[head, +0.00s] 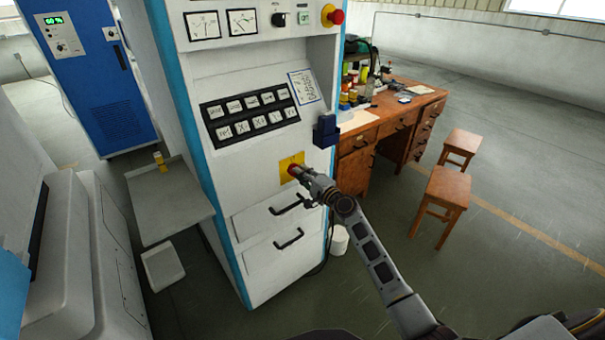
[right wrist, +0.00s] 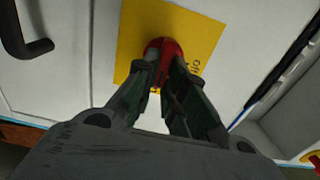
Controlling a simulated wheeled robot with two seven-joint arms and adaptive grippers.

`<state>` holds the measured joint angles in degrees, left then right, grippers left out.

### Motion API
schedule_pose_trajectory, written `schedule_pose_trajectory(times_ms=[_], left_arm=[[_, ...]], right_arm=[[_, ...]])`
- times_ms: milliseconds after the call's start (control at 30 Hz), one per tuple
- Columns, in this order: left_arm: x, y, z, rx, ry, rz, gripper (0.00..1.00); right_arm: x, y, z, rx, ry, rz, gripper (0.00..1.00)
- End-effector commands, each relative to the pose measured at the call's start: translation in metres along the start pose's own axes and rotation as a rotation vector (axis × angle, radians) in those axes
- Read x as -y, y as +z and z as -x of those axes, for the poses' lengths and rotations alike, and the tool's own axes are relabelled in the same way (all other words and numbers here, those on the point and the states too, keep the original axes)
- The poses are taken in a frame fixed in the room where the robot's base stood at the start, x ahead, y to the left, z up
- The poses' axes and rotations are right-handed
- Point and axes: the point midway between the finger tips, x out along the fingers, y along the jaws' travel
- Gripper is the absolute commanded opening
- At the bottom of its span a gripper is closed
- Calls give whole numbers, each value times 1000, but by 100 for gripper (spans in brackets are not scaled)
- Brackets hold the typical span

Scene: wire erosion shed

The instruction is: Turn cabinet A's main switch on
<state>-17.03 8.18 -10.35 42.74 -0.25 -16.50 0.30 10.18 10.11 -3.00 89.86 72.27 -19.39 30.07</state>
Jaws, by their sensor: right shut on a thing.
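A white cabinet (head: 262,190) with blue edges stands in the middle of the head view. Low on its front is a yellow plate (head: 287,162) with a red switch knob on it. In the right wrist view the yellow plate (right wrist: 190,27) and the red knob (right wrist: 164,48) fill the top middle. My right gripper (head: 298,172) reaches the knob from the lower right and is shut on it. Its fingers (right wrist: 160,75) hide part of the knob and some lettering, so I cannot tell the knob's setting. My left gripper is not in view.
Two drawer handles (head: 287,205) jut out just below the plate. A dark blue box (head: 326,130) sticks out at the cabinet's right edge. A red button (head: 337,16) is at the top. A wooden desk (head: 390,118) and two stools (head: 447,188) stand to the right.

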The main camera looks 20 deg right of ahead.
Motion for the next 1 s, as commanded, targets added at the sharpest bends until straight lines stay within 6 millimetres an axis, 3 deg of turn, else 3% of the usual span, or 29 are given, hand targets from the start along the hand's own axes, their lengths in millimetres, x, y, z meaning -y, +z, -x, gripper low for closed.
schedule_pose_trajectory(times_ms=[400,433,567,1000], left_arm=[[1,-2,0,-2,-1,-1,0],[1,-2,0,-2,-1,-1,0],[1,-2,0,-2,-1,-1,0],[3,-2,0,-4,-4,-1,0]], right_arm=[[-1,-1,0,-1,1,-14,0],[-1,-1,0,-1,1,-14,16],[-1,0,0,-1,1,-12,33],[-1,0,2,0,1,-10,34]])
